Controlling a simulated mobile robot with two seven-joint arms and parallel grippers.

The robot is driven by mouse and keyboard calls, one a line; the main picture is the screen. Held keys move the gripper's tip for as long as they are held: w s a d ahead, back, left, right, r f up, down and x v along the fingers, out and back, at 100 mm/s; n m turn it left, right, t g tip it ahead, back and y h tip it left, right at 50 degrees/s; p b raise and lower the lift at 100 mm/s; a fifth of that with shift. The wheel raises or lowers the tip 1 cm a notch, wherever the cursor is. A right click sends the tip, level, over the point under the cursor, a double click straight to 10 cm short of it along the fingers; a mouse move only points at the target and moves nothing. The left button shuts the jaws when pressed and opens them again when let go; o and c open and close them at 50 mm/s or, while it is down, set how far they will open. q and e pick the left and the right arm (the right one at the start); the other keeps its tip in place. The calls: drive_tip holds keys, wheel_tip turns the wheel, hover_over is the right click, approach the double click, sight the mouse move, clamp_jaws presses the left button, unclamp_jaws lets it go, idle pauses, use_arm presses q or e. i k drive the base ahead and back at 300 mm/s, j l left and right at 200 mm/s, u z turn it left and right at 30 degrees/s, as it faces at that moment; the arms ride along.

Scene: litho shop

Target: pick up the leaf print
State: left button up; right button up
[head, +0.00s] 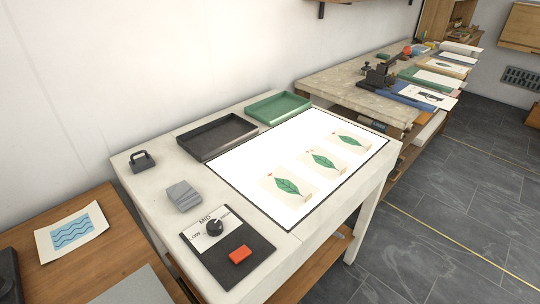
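Three leaf prints lie in a row on a bright white light panel (233,178) set in a pale table. Each is a cream sheet with a green leaf and small reddish marks. The nearest leaf print (289,187) is toward the panel's front, the middle leaf print (323,161) is beyond it, and the far leaf print (351,140) is near the back right. They lie flat and apart from one another. Neither of my grippers shows in the head view.
A dark tray (217,153) and a green tray (279,94) stand behind the panel. A dial plate with a red button (240,254), a grey block (184,196) and a dark handled object (143,161) are nearer. A blue wave print (72,233) lies on the left wooden table. Floor at right is clear.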

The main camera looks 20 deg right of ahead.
sight(331, 166)
drive_tip(key=i+l+u, duration=0.15)
drive_tip(key=l+u, duration=0.3)
drive_tip(key=l, duration=0.15)
drive_tip(key=i+l+u, duration=0.1)
drive_tip(key=l+u, duration=0.85)
drive_tip(key=l, duration=0.7)
drive_tip(key=k+l+u, duration=0.1)
drive_tip(key=l, duration=0.35)
drive_tip(key=k+l, duration=0.15)
drive_tip(key=l, duration=0.25)
drive_tip(key=l+u, duration=0.1)
drive_tip(key=l, duration=0.3)
drive_tip(key=k+l, duration=0.15)
drive_tip(key=l, duration=0.25)
drive_tip(key=u, duration=0.05)
